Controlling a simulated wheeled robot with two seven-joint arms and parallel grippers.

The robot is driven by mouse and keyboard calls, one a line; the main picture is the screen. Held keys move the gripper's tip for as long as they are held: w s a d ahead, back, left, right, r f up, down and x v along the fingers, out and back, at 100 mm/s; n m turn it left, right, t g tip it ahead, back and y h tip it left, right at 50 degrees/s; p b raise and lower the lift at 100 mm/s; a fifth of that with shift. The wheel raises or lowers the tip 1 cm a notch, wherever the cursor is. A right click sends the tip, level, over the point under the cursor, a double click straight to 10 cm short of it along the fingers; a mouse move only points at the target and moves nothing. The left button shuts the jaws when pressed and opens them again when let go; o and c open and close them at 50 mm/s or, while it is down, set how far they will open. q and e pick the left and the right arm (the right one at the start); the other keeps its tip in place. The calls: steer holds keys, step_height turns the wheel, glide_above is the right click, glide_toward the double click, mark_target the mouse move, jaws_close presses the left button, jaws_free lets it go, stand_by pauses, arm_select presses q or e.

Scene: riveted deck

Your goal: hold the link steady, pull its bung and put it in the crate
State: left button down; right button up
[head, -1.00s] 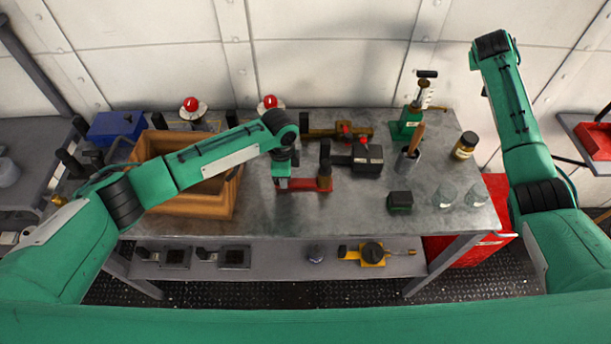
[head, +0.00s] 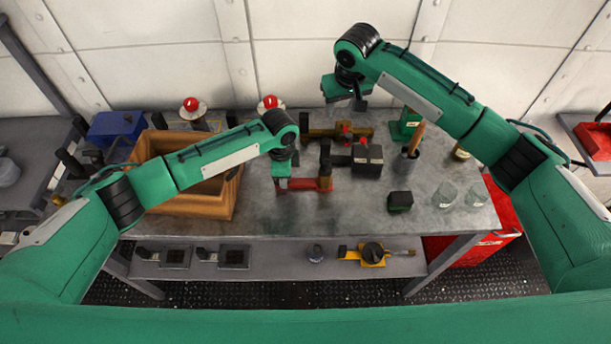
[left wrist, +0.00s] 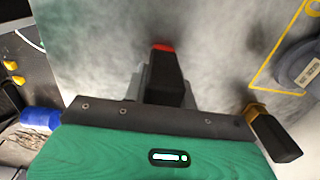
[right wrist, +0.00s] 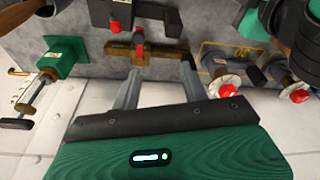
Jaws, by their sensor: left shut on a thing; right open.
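The red link (head: 305,184) lies on the steel bench, right of the crate. An upright brown piece, which looks like its bung (head: 325,175), stands at its right end. My left gripper (head: 281,176) is shut at the link's left end. In the left wrist view, its jaws hold the link's black upright handle (left wrist: 165,80), with a red tip beyond. My right gripper (head: 360,103) is open and empty above the back of the bench, apart from the link. It also shows in the right wrist view (right wrist: 160,70). The crate (head: 190,207) is open-topped and orange-brown, behind my left forearm.
A brass bar (head: 322,132) with red parts and a black box (head: 367,160) lie behind the link. Red-knobbed flanges (head: 192,107) line the back.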

mark_target(326, 162)
steer(key=s+a+g, duration=0.1)
steer(key=s, duration=0.1)
steer(key=s+a+f+n, duration=0.1)
steer(key=s, duration=0.2)
steer(key=s+a+f+g, duration=0.1)
steer(key=s, duration=0.2)
steer(key=shift+a+f+g+h, duration=0.1)
steer(key=shift+a+g+h, duration=0.2)
steer(key=shift+a, duration=0.05)
steer(key=shift+f, duration=4.35)
steer(key=c, duration=1)
